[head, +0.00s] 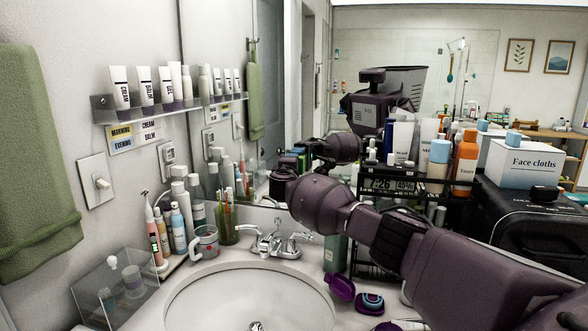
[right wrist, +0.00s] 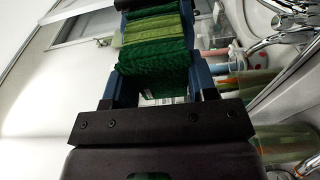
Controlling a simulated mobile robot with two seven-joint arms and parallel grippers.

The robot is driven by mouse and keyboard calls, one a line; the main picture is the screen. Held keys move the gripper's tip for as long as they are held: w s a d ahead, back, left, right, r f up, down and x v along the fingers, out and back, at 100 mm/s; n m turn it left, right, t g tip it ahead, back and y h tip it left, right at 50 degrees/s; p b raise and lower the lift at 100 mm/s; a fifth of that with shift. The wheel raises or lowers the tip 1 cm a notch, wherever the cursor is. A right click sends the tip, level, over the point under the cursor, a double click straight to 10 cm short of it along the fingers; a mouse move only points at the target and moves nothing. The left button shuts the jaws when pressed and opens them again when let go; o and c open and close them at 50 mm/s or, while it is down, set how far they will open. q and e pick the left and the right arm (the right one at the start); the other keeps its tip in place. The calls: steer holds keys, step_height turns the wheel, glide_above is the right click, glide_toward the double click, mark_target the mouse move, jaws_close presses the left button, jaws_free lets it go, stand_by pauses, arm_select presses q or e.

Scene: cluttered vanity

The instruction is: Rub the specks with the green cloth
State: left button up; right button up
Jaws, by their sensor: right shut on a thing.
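My right gripper (right wrist: 153,62) is shut on the green cloth (right wrist: 154,40) in the right wrist view. The cloth is folded, in bands of dark and lighter green between the blue fingers. In the head view my right arm reaches in from the right across the vanity to the mirror (head: 300,80). Its wrist hides much of the gripper there, and I cannot make out the cloth clearly. No specks can be told apart in either view. Whether the cloth touches a surface is unclear. My left gripper is not in view.
The sink (head: 250,295) and faucet (head: 278,240) lie below my arm. A mug (head: 205,243), toothbrush cup (head: 228,225) and bottles (head: 178,220) crowd the left. A black rack (head: 385,184) of bottles stands right. A tube shelf (head: 170,112) and green towel (head: 35,160) are on the wall.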

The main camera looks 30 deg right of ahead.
steer(key=shift+w+a+f+b, duration=0.1)
steer(key=shift+w+a+b, duration=0.4)
steer(key=shift+w, duration=0.1)
steer(key=shift+s, duration=0.1)
steer(key=shift+s+d+r+p, duration=0.25)
steer(key=shift+d+p, duration=0.05)
steer(key=shift+p, duration=0.1)
steer(key=shift+s+d, duration=0.2)
steer(key=shift+s+d+f+p, duration=0.1)
steer(key=shift+s+d+p, duration=0.1)
steer(key=shift+p, duration=0.1)
steer(key=shift+s+d+p, duration=0.35)
steer(key=shift+s+d, duration=0.1)
steer(key=shift+d, duration=0.05)
steer(key=shift+r, duration=0.3)
steer(key=shift+w+a+f, duration=0.25)
steer(key=shift+w+a, duration=0.2)
steer(key=shift+a, duration=0.1)
steer(key=shift+w+a+r+b, duration=0.1)
steer(key=shift+w+a+b, duration=0.1)
steer(key=shift+b, duration=0.2)
